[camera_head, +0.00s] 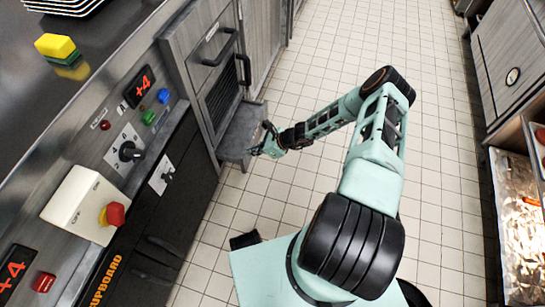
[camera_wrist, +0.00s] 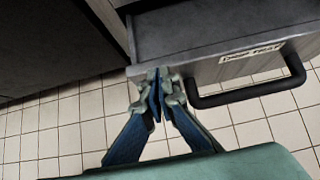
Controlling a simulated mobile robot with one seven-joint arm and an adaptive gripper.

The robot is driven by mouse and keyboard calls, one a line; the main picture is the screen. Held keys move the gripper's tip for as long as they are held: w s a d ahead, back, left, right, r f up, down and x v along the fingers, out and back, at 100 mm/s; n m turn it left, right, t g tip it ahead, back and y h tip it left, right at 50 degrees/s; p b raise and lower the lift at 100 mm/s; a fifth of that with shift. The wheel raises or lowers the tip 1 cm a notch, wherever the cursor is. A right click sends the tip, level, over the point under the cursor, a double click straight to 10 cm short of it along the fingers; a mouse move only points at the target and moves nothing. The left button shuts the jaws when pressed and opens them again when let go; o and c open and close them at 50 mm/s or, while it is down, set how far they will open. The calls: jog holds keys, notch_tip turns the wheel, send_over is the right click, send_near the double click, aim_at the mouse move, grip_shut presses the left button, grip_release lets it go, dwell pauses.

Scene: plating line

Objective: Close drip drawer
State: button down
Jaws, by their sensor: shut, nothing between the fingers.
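The drip drawer (camera_head: 238,132) is a grey drawer low in the counter front, and it stands pulled out over the floor. In the wrist view its front panel (camera_wrist: 205,70) carries a small label and a dark bar handle (camera_wrist: 250,97). My gripper (camera_head: 262,150) is at the drawer's outer end. In the wrist view my gripper (camera_wrist: 157,78) is shut and empty, with its fingertips at the left part of the front panel, left of the handle. I cannot tell whether the tips touch the panel.
The counter (camera_head: 50,120) on the left carries a control panel, knobs and a yellow-green sponge (camera_head: 56,46). Cabinet fronts with handles (camera_head: 219,47) stand beyond the drawer. The tiled floor (camera_head: 330,50) is clear. A unit with shiny contents (camera_head: 518,225) stands on the right.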

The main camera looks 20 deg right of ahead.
aim_at(236, 152)
jog(key=w+a, duration=0.1)
jog(key=a, duration=0.1)
jog(key=w+a, duration=0.2)
jog(key=w+a+b, duration=0.1)
jog(key=a, duration=0.1)
jog(key=shift+w+a, duration=0.1)
jog(key=shift+w, duration=0.1)
